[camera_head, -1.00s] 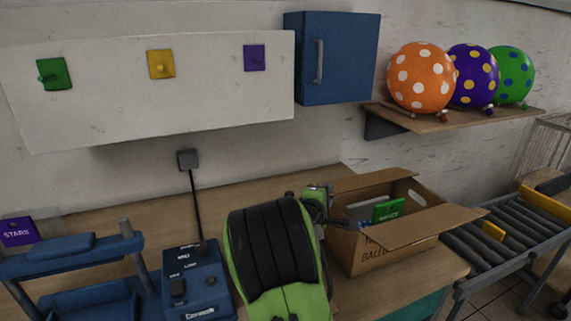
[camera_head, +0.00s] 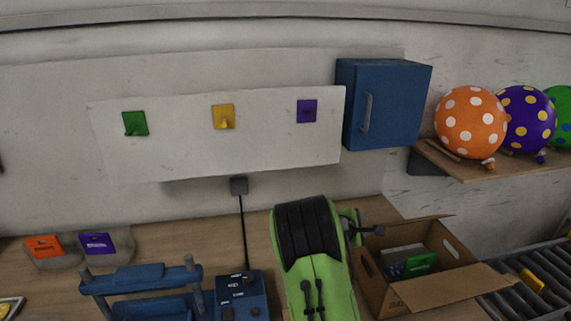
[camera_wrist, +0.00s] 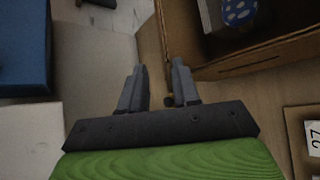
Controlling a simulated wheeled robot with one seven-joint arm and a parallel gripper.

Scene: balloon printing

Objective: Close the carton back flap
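The open brown carton (camera_head: 452,243) stands on the table at lower right in the head view, holding a green packet (camera_head: 420,262) and greyish items. A front flap (camera_head: 445,291) is folded outward. The back flap shows only as a thin edge (camera_head: 425,219) along the far side; its exact angle is unclear. My gripper (camera_head: 368,230) is at the carton's back left corner. In the wrist view my gripper (camera_wrist: 159,75) has its fingers apart with nothing between them, beside a cardboard edge (camera_wrist: 250,64). I cannot tell whether it touches.
A blue cabinet (camera_head: 385,104) hangs on the wall behind the carton. A shelf (camera_head: 500,164) with dotted balloons is at right. A roller conveyor (camera_head: 545,267) runs right of the carton. A blue machine (camera_head: 150,279) and control box (camera_head: 238,289) stand left of my arm.

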